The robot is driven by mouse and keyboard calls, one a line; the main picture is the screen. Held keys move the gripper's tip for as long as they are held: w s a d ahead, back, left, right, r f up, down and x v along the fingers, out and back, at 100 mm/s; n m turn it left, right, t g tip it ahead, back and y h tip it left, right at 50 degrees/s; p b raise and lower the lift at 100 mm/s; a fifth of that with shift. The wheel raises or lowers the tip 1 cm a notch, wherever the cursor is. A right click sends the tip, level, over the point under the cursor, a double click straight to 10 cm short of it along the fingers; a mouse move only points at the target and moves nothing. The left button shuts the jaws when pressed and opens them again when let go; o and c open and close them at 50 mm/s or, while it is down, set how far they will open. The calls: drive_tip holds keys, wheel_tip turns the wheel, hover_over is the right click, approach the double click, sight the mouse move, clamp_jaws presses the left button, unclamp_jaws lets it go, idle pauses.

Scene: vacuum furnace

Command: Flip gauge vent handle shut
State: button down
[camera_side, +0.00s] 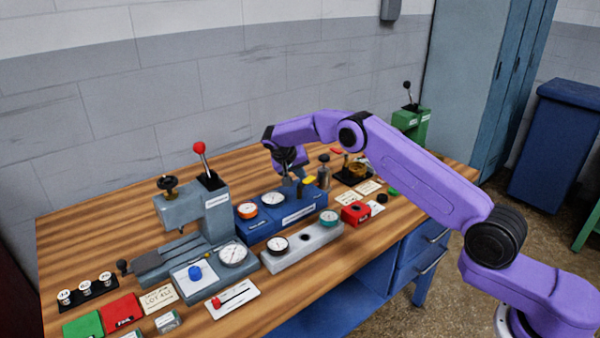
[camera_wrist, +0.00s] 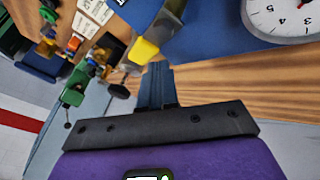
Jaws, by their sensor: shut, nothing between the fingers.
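The vent handle, a grey lever with a yellow tip (camera_wrist: 143,50), shows in the wrist view just left of and beyond my shut fingers. It looks raised at an angle; whether the fingers touch it I cannot tell. In the side view its small yellow part (camera_side: 311,180) is partly hidden by my gripper. The blue gauge block (camera_side: 262,228) carries a white dial gauge (camera_side: 274,197) and an orange-rimmed gauge (camera_side: 246,210). My gripper (camera_side: 296,178) is low over the block's back right part. In the wrist view my fingers (camera_wrist: 157,68) are together and empty.
A grey press with a red-knobbed lever (camera_side: 199,148) stands left of the block. A grey bar with gauges (camera_side: 302,246) lies in front. A red box (camera_side: 355,213) is at the right, and a green lever stand (camera_side: 411,122) stands farther back. Bare wood (camera_side: 110,215) lies at the left.

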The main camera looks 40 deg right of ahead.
idle(0.7)
drive_tip(key=v, duration=1.7)
drive_tip(key=shift+r, duration=0.25)
drive_tip(key=shift+a, duration=0.1)
